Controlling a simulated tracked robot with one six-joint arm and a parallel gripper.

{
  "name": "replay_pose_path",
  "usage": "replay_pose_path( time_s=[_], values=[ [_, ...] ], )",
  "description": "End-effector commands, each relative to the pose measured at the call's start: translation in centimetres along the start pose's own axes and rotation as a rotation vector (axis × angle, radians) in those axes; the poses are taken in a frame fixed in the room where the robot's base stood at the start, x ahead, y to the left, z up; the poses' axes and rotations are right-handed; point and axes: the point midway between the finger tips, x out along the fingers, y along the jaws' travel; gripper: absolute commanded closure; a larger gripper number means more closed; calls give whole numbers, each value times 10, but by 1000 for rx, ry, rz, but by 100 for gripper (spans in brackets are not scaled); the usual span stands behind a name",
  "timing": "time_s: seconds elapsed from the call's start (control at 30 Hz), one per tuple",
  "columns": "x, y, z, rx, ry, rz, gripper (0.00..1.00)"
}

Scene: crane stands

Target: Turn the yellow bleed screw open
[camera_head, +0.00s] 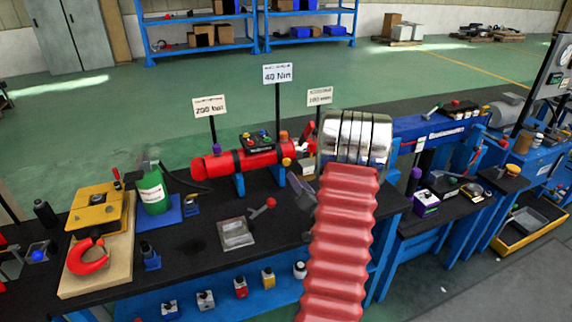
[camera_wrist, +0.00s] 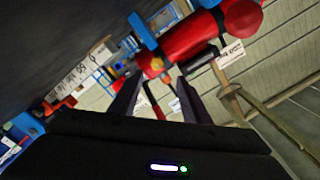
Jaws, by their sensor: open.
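A red cylinder (camera_head: 240,166) lies across blue supports on the black bench in the head view. A small yellow knob (camera_head: 287,162), which looks like the bleed screw, is at its right end, below an orange knob (camera_head: 283,135). In the wrist view the red cylinder (camera_wrist: 192,46) crosses the top, and a small yellow part (camera_wrist: 156,64) shows just beyond and between my fingertips. My gripper (camera_wrist: 157,82) is open, with nothing seen between its fingers. In the head view my gripper (camera_head: 298,188) is small and partly hidden by my arm, just right of and below the yellow knob.
A grey plate with a red-knobbed lever (camera_head: 238,232) lies on the bench in front of the cylinder. A green bottle (camera_head: 151,188) stands to the left. Sign posts, including the 40 Nm sign (camera_head: 277,74), rise behind. My arm covers part of the bench's right side.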

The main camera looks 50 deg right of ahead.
Motion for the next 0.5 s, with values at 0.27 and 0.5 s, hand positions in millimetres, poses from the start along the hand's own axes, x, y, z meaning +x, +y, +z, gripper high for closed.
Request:
replay_pose_path(
  time_s=[0.27,0.5],
  values=[
    [-6,10,-2,30,20,-16,57],
    [-4,9,-2,28,19,-15,57]
  ],
)
